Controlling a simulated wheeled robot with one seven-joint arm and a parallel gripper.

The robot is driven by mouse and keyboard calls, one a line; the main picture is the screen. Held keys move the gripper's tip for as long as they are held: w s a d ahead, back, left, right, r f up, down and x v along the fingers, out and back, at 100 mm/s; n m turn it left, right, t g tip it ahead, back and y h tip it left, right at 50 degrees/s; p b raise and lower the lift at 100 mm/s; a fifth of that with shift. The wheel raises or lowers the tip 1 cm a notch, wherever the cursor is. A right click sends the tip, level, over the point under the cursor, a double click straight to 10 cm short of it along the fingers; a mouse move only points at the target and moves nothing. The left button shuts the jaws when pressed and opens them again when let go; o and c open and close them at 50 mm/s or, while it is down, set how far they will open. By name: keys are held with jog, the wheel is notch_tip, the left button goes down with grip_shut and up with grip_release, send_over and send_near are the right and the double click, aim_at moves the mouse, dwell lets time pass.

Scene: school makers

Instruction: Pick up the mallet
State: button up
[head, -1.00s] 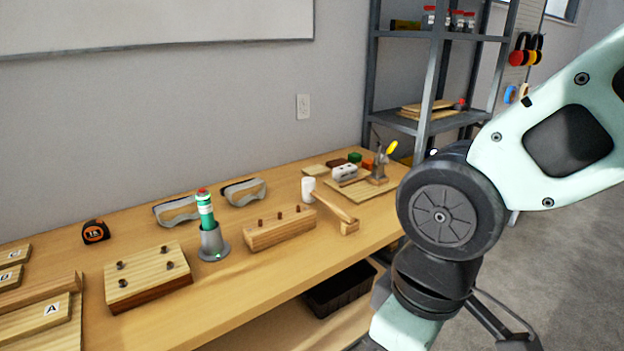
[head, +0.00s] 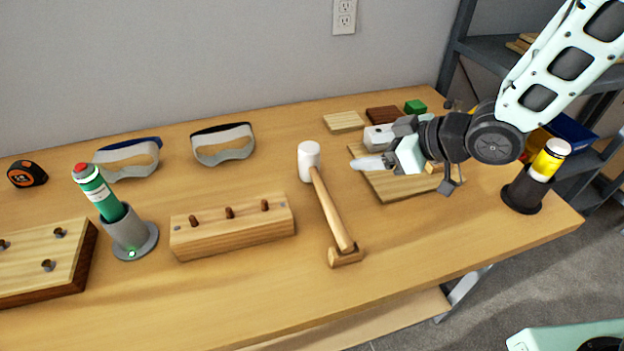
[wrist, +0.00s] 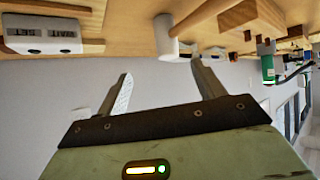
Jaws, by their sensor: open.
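The mallet (head: 331,208) has a white head and a wooden handle. It lies near the middle of the bench, head toward the wall, its handle end at a small wooden block (head: 346,257). In the wrist view, which looks upside down, the mallet's white head (wrist: 165,40) shows just beyond the fingertips. My gripper (head: 371,163) is to the right of the mallet head in the head view, apart from it, over the wooden board. In the wrist view my gripper (wrist: 160,74) has its two fingers spread with nothing between them.
A pegged wooden block (head: 232,228) lies left of the mallet. A green tube in a grey holder (head: 130,237) and goggles (head: 223,145) are farther left. A wooden board (head: 390,185) and a yellow bottle in a black holder (head: 525,193) are right. Bench in front of the mallet is clear.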

jog(key=w+f+y, duration=0.1)
jog(key=y, duration=0.2)
send_near(303, 153)
jog(key=shift+n, duration=0.4)
jog(key=w+a+f, duration=0.2)
jog(key=w, duration=0.1)
jog(key=w+a+f, duration=0.1)
jog(key=w, duration=0.1)
jog(key=shift+a+f, duration=0.1)
jog(key=shift+f, duration=0.15)
jog(key=shift+s+f+p+x, duration=0.1)
jog(key=shift+p+x, duration=0.1)
jog(key=shift+x, duration=1.3)
jog(key=shift+s+f+p+x, duration=0.1)
jog(key=shift+s+p+x, duration=0.1)
jog(key=shift+x, duration=1.3)
jog(key=shift+c, duration=0.3)
